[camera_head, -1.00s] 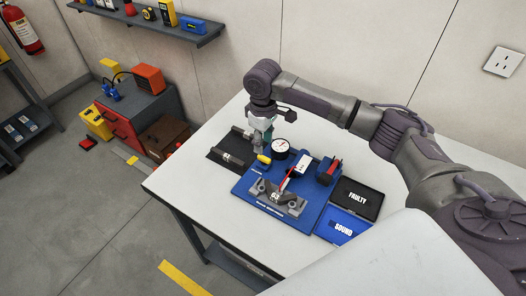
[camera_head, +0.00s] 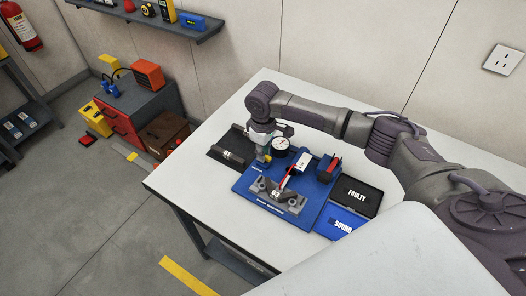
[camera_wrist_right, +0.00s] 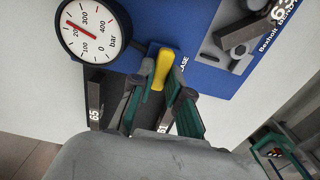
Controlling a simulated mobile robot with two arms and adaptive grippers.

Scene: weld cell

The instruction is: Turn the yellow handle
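The yellow handle (camera_wrist_right: 160,68) is on the blue test fixture (camera_head: 317,200), beside a round pressure gauge (camera_wrist_right: 90,30). In the head view the handle is mostly hidden by my right gripper (camera_head: 264,158), which points down over it. In the right wrist view the green-padded fingers of this gripper (camera_wrist_right: 161,80) stand on either side of the handle, with the handle between the tips. They look open; firm contact cannot be made out. The gauge needle points between 200 and 300 bar. My left gripper is not in view.
Numbered metal blocks sit on a dark tray (camera_head: 217,154) left of the fixture and on the fixture's front. A black FAULTY tray (camera_head: 357,194) and a blue SOUND tray (camera_head: 337,224) lie to its right. The white table (camera_head: 185,180) is clear at its left front.

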